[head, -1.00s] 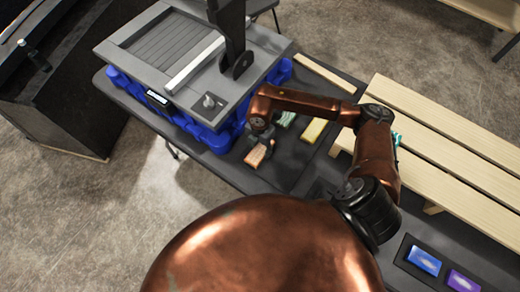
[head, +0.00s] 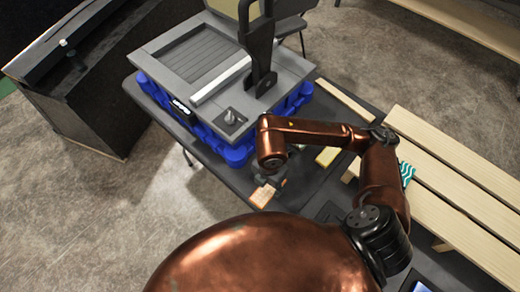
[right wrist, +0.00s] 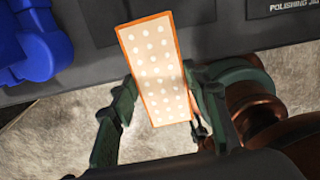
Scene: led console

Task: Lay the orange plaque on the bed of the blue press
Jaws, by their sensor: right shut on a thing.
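The orange plaque (head: 261,197) is held by my right gripper (head: 266,182), in front of the press near the table's front edge. In the right wrist view the plaque (right wrist: 155,70), with rows of white dots, sits between the two dark green fingers of the gripper (right wrist: 160,84). Its far end overlaps the dark table edge, and pale floor shows around its near part. The blue press (head: 222,150) has a blue base, a grey top with a ribbed bed (head: 195,58), a light bar across it and a raised black lever (head: 259,50). My left gripper is not visible.
A small knob (head: 231,117) sticks up from the press's front corner. The bed looks bare.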

